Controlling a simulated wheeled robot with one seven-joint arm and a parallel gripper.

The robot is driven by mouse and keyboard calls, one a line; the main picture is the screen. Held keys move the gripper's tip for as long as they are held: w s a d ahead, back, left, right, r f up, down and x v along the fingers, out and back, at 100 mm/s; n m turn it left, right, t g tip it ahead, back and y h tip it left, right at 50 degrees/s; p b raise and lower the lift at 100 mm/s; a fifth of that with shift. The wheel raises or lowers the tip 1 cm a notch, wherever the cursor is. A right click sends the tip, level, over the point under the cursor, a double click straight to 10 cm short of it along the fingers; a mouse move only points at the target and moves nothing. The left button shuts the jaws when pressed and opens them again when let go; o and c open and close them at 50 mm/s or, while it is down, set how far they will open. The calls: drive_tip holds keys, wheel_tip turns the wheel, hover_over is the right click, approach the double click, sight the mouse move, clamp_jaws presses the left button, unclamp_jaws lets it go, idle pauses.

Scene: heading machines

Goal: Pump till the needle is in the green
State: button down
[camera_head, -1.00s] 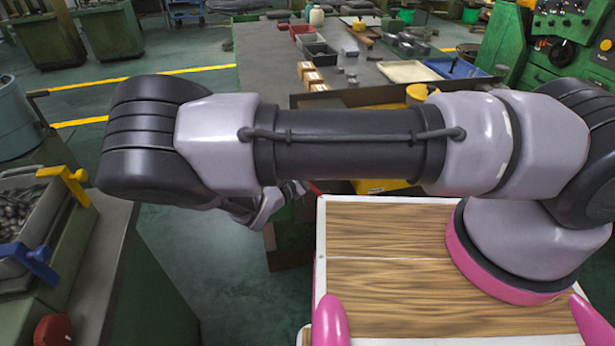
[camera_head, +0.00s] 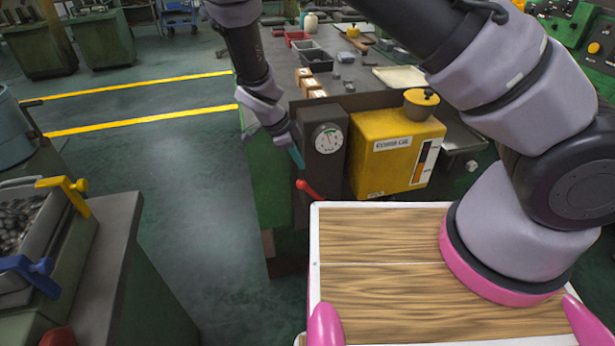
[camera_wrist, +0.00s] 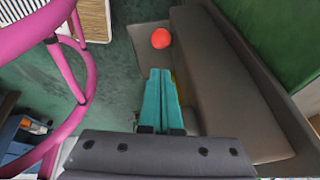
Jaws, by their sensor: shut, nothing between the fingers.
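A round white gauge (camera_head: 328,138) sits on a dark box on the side of the workbench. Its needle is too small to read surely against the coloured marks. A red-tipped lever (camera_head: 310,190) sticks out below the gauge; its red ball (camera_wrist: 161,38) shows near the top of the wrist view. A yellow oil tank (camera_head: 372,165) with a level strip stands right of the gauge. My gripper (camera_head: 297,157) is left of the gauge box and above the lever, apart from its red tip. Its teal fingers (camera_wrist: 161,98) are shut and empty, pointing toward the ball.
The grey workbench (camera_head: 290,80) behind holds small bins, boxes and trays. My wooden-topped base is in front. A left bench carries a bin (camera_head: 28,225) of metal parts with yellow and blue clamps. Open green floor (camera_head: 180,200) lies between the benches.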

sight(305, 182)
drive_tip(key=x, duration=0.9)
drive_tip(key=shift+d+f, duration=0.15)
drive_tip(key=shift+f, duration=0.2)
drive_tip(key=shift+s+a+f+h, duration=0.2)
drive_tip(key=shift+a+f+h, duration=0.25)
drive_tip(key=shift+a+h, duration=0.2)
drive_tip(key=a+f, duration=0.2)
drive_tip(key=a, duration=0.1)
drive_tip(key=shift+s, duration=0.4)
